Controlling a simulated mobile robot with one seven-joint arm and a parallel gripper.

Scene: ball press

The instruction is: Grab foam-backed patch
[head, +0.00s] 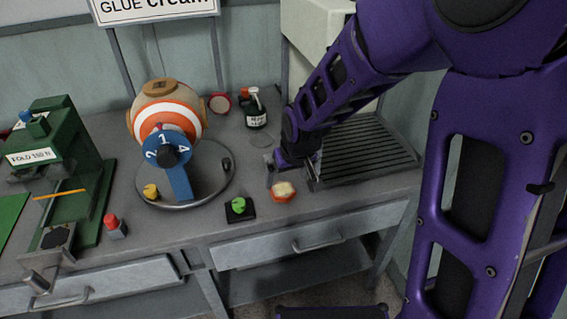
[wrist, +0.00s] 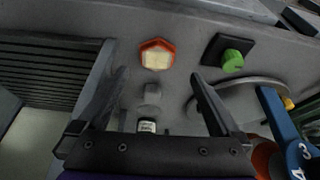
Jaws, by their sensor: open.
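The patch (head: 283,192), a small orange-red piece with a pale cream face, lies on the grey bench top near its front edge in the head view. In the wrist view the patch (wrist: 157,54) looks hexagonal, with its cream face showing inside an orange rim. My gripper (head: 290,179) is low over the bench just behind the patch. In the wrist view my gripper (wrist: 160,76) is open, with nothing between its fingers; the patch appears just beyond the fingertips, roughly centred between them. I cannot tell the exact height of the fingertips.
A green knob on a black base (head: 239,208) stands left of the patch. A round metal plate (head: 210,194) with a blue numbered dial is farther left. A ribbed grey drainer (head: 365,150) lies right of my gripper, and a dark labelled bottle (head: 256,112) stands behind.

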